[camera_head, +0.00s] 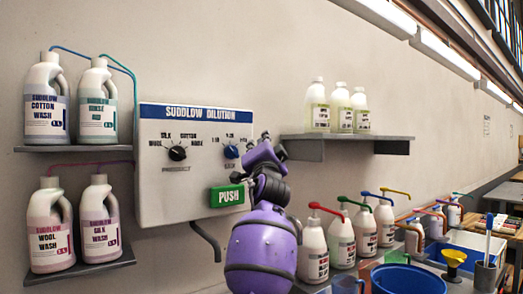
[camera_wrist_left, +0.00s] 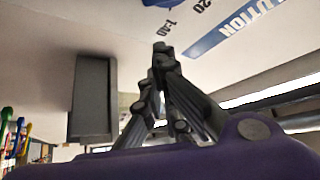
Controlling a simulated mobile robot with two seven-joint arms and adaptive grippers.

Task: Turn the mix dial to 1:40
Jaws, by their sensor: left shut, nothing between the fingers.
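The white Suddlow Dilution panel (camera_head: 160,200) hangs on the wall in the head view. Its blue mix dial (camera_head: 231,151) sits at the right, under ratio marks; its pointer is too small to read. My left gripper (camera_head: 266,138) is shut and empty, just right of the dial by the panel's right edge, and I cannot tell whether it touches. My right gripper is not in view.
A black product dial (camera_head: 177,153) and a green PUSH button (camera_head: 227,196) share the panel. Shelves of bottles flank it; the right shelf (camera_head: 345,137) is near my gripper. Several pump bottles and a blue bucket (camera_head: 408,280) stand below right.

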